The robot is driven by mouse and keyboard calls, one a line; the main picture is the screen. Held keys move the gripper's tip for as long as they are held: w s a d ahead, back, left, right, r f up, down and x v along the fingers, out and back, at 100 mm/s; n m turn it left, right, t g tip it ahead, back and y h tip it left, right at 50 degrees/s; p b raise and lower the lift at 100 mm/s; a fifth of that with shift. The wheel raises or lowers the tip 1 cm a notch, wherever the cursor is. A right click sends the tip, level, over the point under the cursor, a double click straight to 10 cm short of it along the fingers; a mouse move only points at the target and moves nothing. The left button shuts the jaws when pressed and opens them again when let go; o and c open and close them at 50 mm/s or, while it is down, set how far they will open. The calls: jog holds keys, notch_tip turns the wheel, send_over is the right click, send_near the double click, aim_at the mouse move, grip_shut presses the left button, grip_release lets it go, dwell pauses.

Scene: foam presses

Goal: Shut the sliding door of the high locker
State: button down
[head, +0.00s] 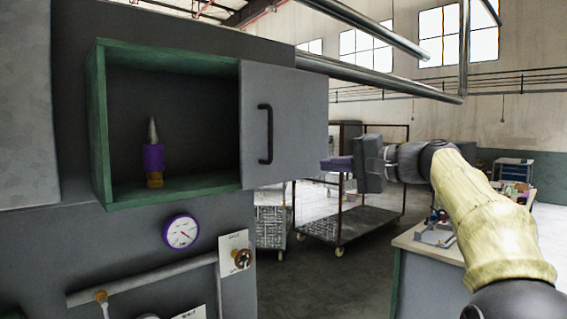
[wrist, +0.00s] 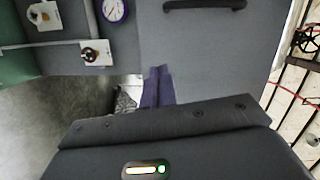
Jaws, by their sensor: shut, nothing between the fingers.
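The high locker (head: 97,125) is a green-framed box on the dark panel, with its left part open. Its grey sliding door (head: 298,110) stands at the right, and bears a black bar handle (head: 265,134). The door (wrist: 215,55) and its handle (wrist: 205,5) also show in the wrist view. A purple object with a grey pointed tip (head: 154,157) stands inside the locker. My gripper (head: 326,163) is to the right of the door and a little below the handle's height. Its purple fingers (wrist: 158,88) are shut with nothing between them. I cannot tell whether they touch the door.
A purple gauge (head: 181,232), a knob plate (head: 236,254) and a pipe (head: 140,280) sit below the locker. Metal rails (head: 385,66) run at the upper right. A cart (head: 350,226) and a workbench (head: 432,245) stand behind my arm.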

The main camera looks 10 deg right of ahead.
aim_at(279, 154)
jog(key=shift+s+d+r+y, duration=0.1)
jog(key=shift+s+r+y, duration=0.1)
jog(key=shift+r, duration=0.3)
jog(key=shift+s+d+r+y, duration=0.1)
jog(key=shift+s+r, duration=0.1)
jog(key=shift+r, duration=0.25)
jog(key=shift+a, duration=0.1)
jog(key=p+x, duration=0.5)
jog(key=x, duration=0.5)
jog(key=shift+w+a+r, duration=0.15)
jog(key=shift+w, duration=0.2)
jog(key=s+a, duration=0.1)
jog(key=s+a+f, duration=0.1)
jog(key=a, duration=0.1)
jog(key=shift+s+a+f+p, duration=0.1)
jog(key=shift+s+a+p, duration=0.05)
jog(key=shift+s+p, duration=0.2)
jog(key=shift+d, duration=0.2)
